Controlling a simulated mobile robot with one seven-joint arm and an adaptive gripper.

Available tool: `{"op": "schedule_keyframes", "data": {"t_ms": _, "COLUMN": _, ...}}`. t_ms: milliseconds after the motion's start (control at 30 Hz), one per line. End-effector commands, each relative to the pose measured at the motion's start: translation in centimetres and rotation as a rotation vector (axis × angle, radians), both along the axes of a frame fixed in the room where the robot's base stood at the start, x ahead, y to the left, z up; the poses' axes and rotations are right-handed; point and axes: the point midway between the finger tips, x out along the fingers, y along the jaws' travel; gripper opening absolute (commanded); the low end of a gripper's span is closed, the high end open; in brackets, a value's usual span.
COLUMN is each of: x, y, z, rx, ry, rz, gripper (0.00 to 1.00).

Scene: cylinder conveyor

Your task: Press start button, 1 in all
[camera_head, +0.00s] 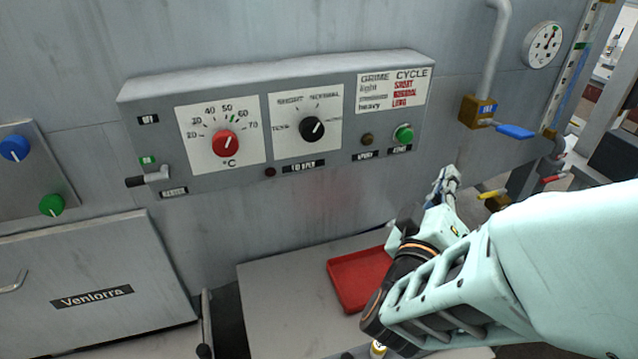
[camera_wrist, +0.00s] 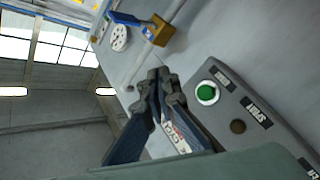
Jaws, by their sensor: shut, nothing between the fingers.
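The green start button (camera_head: 403,134) sits in a pale ring at the right end of the grey control panel (camera_head: 300,172). A small dark label is under it. In the wrist view the button (camera_wrist: 207,91) is plainly visible to the right of the fingertips. My gripper (camera_head: 450,177) is below and right of the button in the head view, apart from it. In the wrist view my gripper (camera_wrist: 164,82) has its dark fingers meeting at the tips, with nothing between them.
A brown button (camera_head: 367,139) is just left of the green one. A red dial (camera_head: 225,143) and a black dial (camera_head: 312,128) are further left. A blue-handled valve (camera_head: 515,131) and pipe stand at the right. A red tray (camera_head: 345,277) lies below.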

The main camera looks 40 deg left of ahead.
Motion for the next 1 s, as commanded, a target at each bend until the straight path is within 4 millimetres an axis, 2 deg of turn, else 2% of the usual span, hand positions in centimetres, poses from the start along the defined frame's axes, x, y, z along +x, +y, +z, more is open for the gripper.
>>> {"op": "schedule_keyframes", "data": {"t_ms": 33, "x": -1.1, "y": 1.4, "z": 1.2, "rx": 0.023, "ry": -0.011, "rz": 0.034, "gripper": 0.0}}
{"op": "schedule_keyframes", "data": {"t_ms": 233, "x": -0.9, "y": 1.9, "z": 1.2, "rx": 0.023, "ry": -0.01, "rz": 0.036, "gripper": 0.0}}
{"op": "schedule_keyframes", "data": {"t_ms": 700, "x": 2.2, "y": 7.1, "z": 0.8, "rx": 0.017, "ry": -0.005, "rz": 0.028, "gripper": 0.0}}
{"op": "schedule_keyframes", "data": {"t_ms": 1000, "x": 3.2, "y": 8.6, "z": 0.7, "rx": 0.015, "ry": -0.006, "rz": 0.025, "gripper": 0.0}}
